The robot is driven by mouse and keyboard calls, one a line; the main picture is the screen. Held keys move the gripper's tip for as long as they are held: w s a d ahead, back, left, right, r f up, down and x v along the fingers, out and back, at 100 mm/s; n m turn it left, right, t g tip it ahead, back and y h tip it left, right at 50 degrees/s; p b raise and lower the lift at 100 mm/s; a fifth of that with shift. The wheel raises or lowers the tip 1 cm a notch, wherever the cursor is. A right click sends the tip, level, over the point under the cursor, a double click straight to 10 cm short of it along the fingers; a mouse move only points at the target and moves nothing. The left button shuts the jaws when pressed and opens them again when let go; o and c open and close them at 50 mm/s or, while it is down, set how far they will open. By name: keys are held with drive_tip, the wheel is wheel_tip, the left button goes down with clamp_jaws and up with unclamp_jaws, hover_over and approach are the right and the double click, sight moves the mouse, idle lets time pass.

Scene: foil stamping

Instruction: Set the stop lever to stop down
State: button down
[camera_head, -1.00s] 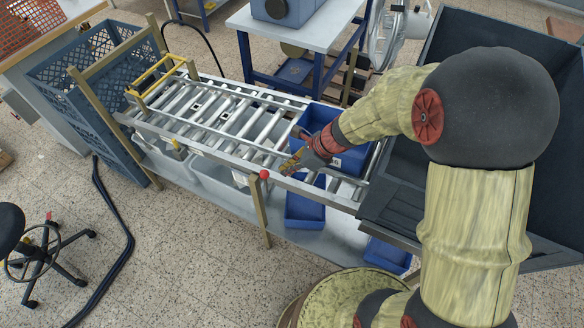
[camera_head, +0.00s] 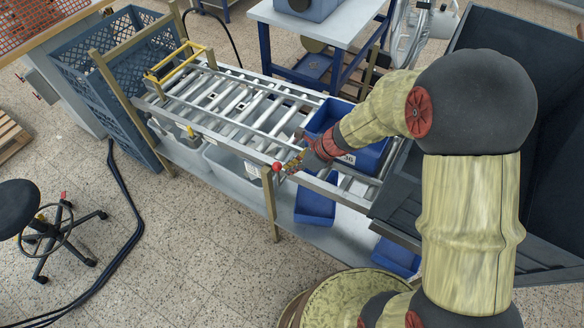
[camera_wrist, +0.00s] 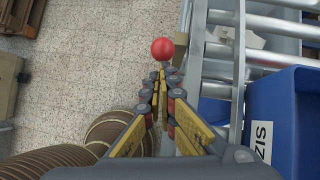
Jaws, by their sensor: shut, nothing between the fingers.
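The stop lever's red ball knob (camera_head: 277,167) is at the front rail of the roller conveyor (camera_head: 235,152). In the wrist view the red knob (camera_wrist: 162,49) sits just ahead of my fingertips, beside the rail. Its stem is mostly hidden, so I cannot tell the lever's position. My gripper (camera_head: 289,165) is just right of the knob in the head view. In the wrist view my gripper (camera_wrist: 162,72) has its fingertips together, with nothing held. I cannot tell whether they touch the lever.
A blue bin (camera_head: 372,160) sits on the conveyor, close right of my gripper; its labelled wall (camera_wrist: 270,115) fills the wrist view's right side. A yellow frame (camera_head: 176,67) spans the far end. Blue bins (camera_head: 315,206) stand on the lower shelf. Floor in front is open.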

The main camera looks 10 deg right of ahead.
drive_tip(key=shift+w+a+r+p, duration=0.15)
drive_tip(key=shift+a+r+p, duration=0.05)
drive_tip(key=shift+p, duration=0.75)
